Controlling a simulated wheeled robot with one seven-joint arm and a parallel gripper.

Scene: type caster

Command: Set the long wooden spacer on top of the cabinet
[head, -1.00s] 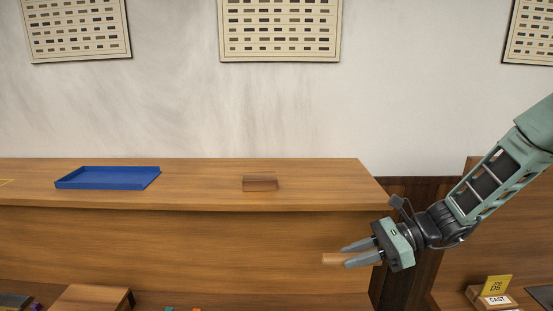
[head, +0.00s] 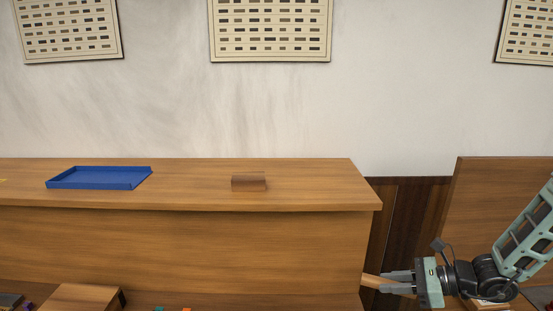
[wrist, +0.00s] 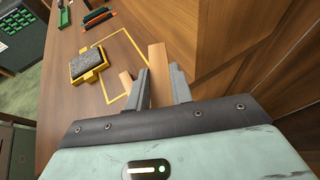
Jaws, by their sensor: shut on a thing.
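My gripper (head: 384,282) is shut on the long wooden spacer (head: 370,281), a pale wood bar. It is low at the right end of the cabinet (head: 320,190), below the level of its top. In the wrist view the spacer (wrist: 157,65) stands between the two fingers and reaches out past their tips. The fingers hide part of it. The cabinet has a long brown wooden top with free room around the things on it.
A blue tray (head: 98,178) and a small brown block (head: 249,183) stand on the cabinet top. The wrist view shows a yellow-framed grey pad (wrist: 87,66), a small pale wood piece (wrist: 126,79) and a yellow outline on the surface below.

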